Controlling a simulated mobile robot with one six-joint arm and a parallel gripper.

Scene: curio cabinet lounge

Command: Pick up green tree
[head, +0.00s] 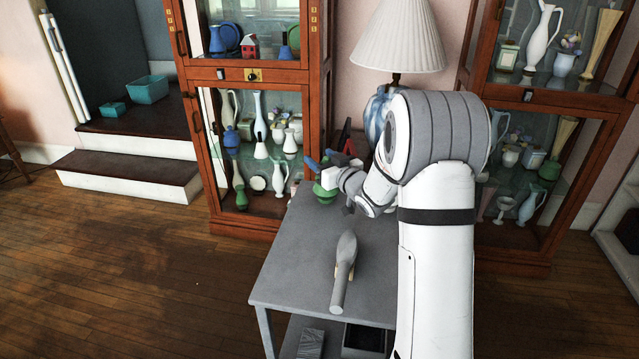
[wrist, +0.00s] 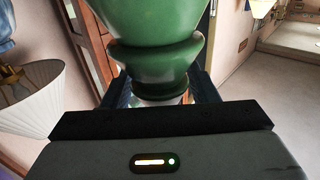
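The green tree (head: 325,193) is at the far end of the grey table, beside the cabinet, partly behind my gripper. In the wrist view, a glossy green rounded body (wrist: 155,60) with a narrower neck fills the upper middle, close to the camera. In the wrist view, the dark fingers (wrist: 160,92) stand on either side of the green piece's narrow part. They look open around it; contact is hard to make out.
A grey tapered object (head: 345,265) lies on the grey table (head: 290,265). A white-shaded lamp (head: 398,40) stands behind my arm. Glass cabinets (head: 217,150) with vases border the table's far side. Open wooden floor lies to the left.

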